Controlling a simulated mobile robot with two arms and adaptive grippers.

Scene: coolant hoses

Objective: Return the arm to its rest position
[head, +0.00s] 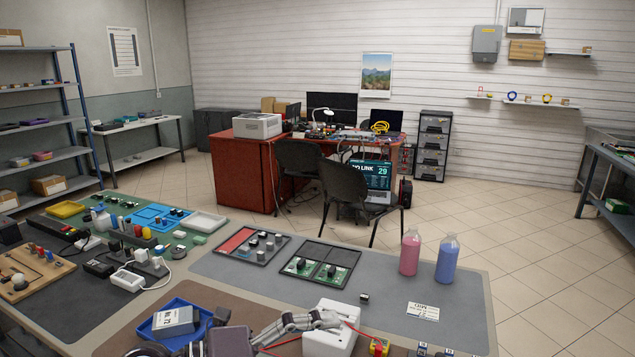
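My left gripper (322,319), grey and jointed, reaches in from the lower left at the bottom of the head view. Its fingertips are at or just above the top of a white box-shaped unit (340,340); I cannot tell whether they touch it. The fingers overlap in this view, so I cannot tell whether they are open or hold anything. Red hoses or wires (366,334) run from both sides of the white unit, and one passes near the gripper. My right gripper is not in view.
A blue tray (146,330) with a grey labelled block (175,321) lies left of the gripper. A pink bottle (410,254) and a blue bottle (447,260) stand at the back right. Black trays (320,247) lie behind. The grey mat between is mostly clear.

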